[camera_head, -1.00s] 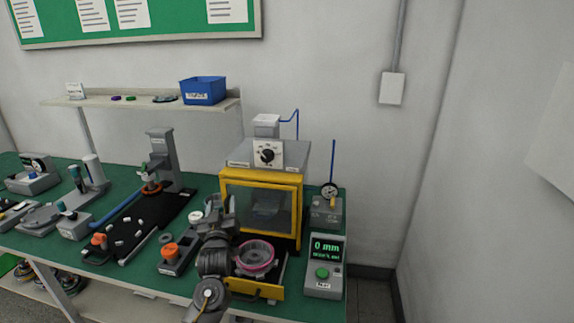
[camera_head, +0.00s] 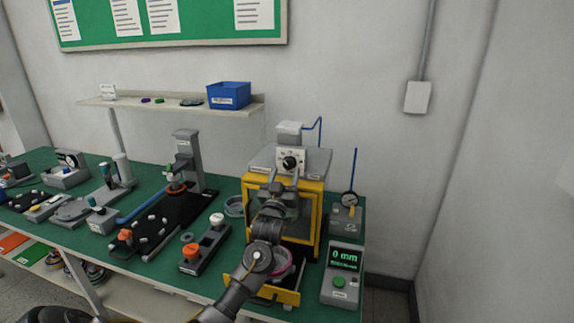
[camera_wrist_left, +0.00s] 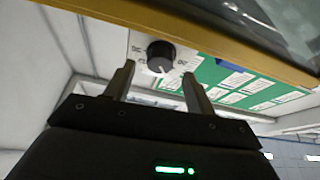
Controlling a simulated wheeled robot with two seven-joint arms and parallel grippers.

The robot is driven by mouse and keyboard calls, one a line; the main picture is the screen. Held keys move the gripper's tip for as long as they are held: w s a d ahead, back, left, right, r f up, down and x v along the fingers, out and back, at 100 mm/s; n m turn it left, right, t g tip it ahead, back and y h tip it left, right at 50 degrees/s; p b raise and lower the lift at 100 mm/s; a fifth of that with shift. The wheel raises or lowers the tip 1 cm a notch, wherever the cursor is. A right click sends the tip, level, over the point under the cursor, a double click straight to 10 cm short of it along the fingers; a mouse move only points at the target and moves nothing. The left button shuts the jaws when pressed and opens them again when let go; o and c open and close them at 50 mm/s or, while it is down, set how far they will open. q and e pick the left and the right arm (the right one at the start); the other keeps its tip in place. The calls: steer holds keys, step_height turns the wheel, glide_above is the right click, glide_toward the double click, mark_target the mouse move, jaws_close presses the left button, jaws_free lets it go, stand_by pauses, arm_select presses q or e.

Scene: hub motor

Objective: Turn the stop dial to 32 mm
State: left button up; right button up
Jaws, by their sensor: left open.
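The stop dial is a black knob (camera_head: 289,162) on a white plate on the grey top of the yellow-framed press (camera_head: 318,215). The knob also shows in the left wrist view (camera_wrist_left: 160,56), beyond and roughly between the fingertips. My left gripper (camera_head: 279,176) is open and empty, in front of the press and just below the dial in the head view. In the left wrist view its two fingers (camera_wrist_left: 158,80) point up at the dial plate, apart from the knob. The grey display box (camera_head: 343,272) reads 0 mm. My right gripper is not seen.
A pink-rimmed round part (camera_head: 282,264) sits on the yellow drawer (camera_head: 283,292) in front of the press, partly behind my arm. A black tray (camera_head: 160,225) and fixtures fill the bench to the left.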

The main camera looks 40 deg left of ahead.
mark_target(289, 163)
arm_select(q)
steer(key=shift+p+x, duration=0.3)
steer(key=shift+x, duration=1.15)
steer(key=c, duration=1)
